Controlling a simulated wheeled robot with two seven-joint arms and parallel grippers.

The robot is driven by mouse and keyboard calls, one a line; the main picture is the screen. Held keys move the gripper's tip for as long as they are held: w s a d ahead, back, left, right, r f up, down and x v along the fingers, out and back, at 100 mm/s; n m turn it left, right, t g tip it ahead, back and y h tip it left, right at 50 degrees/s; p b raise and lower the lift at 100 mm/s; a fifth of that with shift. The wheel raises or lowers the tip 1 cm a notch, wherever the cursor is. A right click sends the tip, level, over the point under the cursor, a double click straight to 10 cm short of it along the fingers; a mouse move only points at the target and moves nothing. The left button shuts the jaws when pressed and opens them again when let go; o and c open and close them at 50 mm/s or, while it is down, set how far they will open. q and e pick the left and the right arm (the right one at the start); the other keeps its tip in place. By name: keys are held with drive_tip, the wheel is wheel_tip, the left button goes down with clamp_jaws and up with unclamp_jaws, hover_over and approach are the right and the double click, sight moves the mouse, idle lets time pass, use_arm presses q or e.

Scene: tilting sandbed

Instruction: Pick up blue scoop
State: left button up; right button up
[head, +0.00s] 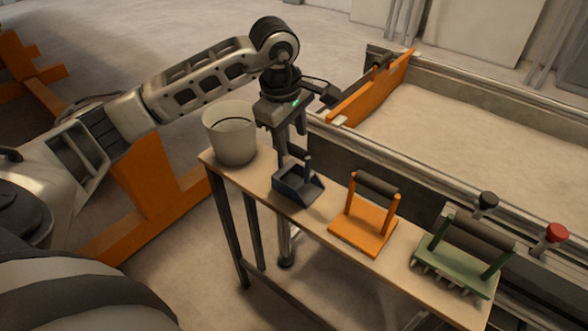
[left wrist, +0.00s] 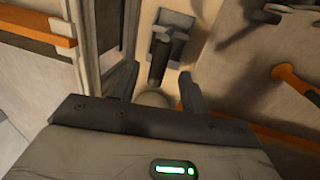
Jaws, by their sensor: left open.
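The blue scoop (head: 297,188) stands on the narrow wooden table with its dark handle raised. My left gripper (head: 291,148) is open, pointing down just above and behind the scoop, close to its handle. In the left wrist view the scoop (left wrist: 172,50) shows ahead of the gap between the two open fingers (left wrist: 157,88), with its handle towards the gripper. I see no contact; the exact gap is hard to tell. My right gripper is not in view.
A pale bucket (head: 231,138) stands on the table left of the scoop. An orange tool (head: 366,222) and a green toothed tool (head: 455,264) stand to the right. The sandbed (head: 470,135) with its metal rail lies behind the table.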

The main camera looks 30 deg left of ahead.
sight(293, 146)
use_arm(q)
drive_tip(key=shift+w+a+f+p, duration=0.1)
drive_tip(key=shift+w+f+p, duration=0.1)
drive_tip(key=shift+f, duration=0.65)
drive_tip(key=shift+w+d+f+p, duration=0.1)
drive_tip(key=shift+w+f+p, duration=0.1)
drive_tip(key=shift+f, duration=0.7)
drive_tip(key=shift+w+a+f+p, duration=0.1)
drive_tip(key=shift+w+f+p, duration=0.1)
drive_tip(key=shift+f, duration=0.65)
clamp_jaws()
